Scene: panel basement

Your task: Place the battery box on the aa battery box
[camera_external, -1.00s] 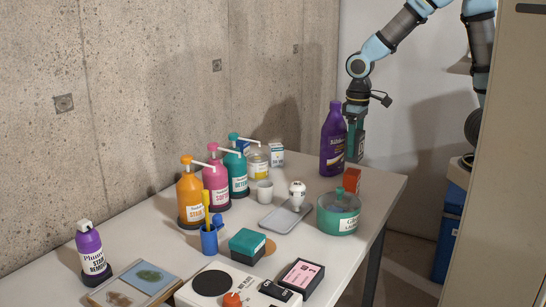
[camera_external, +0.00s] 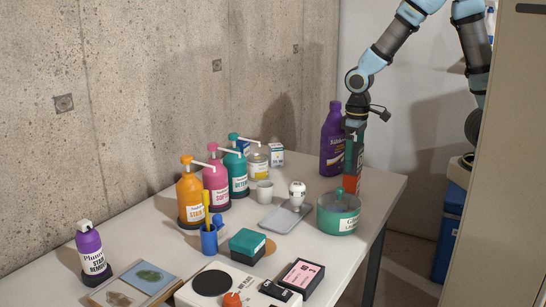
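My gripper (camera_external: 355,127) points down above the far right end of the table. It appears shut on a dark green box with pale marks (camera_external: 355,152), which I take to be the battery box; the fingers are small and hard to make out. The held box is upright. Directly below it stands a small orange-red box (camera_external: 351,185), which I take to be the AA battery box, though its label is unreadable. The green box's lower end overlaps the top of the red box in this view. I cannot tell whether they touch.
A purple bottle (camera_external: 332,145) stands close to the left of the held box. A round green container (camera_external: 338,214) stands just in front of the red box. The table's right edge (camera_external: 397,195) is near.

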